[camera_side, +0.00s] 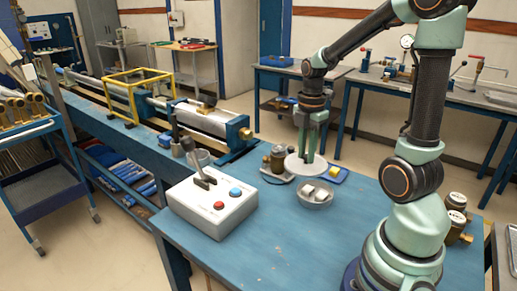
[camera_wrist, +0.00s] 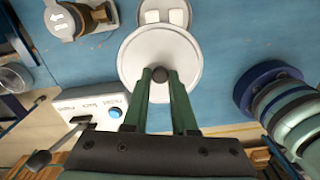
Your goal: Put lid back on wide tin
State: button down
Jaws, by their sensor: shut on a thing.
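My gripper (camera_side: 307,152) points down and is shut on the dark knob (camera_wrist: 159,75) of a round white lid (camera_wrist: 135,61). The lid (camera_side: 293,163) is held roughly level in the air above the blue table. The wide tin (camera_side: 315,204) is a low, round, grey container, open, with pale blocks in it. In the side view it shows just below the lid. In the wrist view pale blocks (camera_wrist: 165,16) show at the top edge, beyond the lid, and the lid hides part of what is there.
A white control box (camera_side: 213,209) with a lever and red and blue buttons stands at the left. A brass meter (camera_side: 278,158) stands behind the tin. Front table space is clear.

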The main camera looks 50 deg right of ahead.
aim_at(319, 157)
jog(key=d+f, duration=0.1)
jog(key=s+d+f, duration=0.1)
jog(key=d+f, duration=0.2)
jog(key=d, duration=0.1)
jog(key=shift+s+d+f, duration=0.1)
jog(key=shift+s+f, duration=0.1)
jog(key=shift+s, duration=0.15)
jog(key=shift+f, duration=3.15)
jog(key=shift+f, duration=0.2)
jog(key=shift+c, duration=0.8)
grip_release()
jog(key=shift+r, duration=3.55)
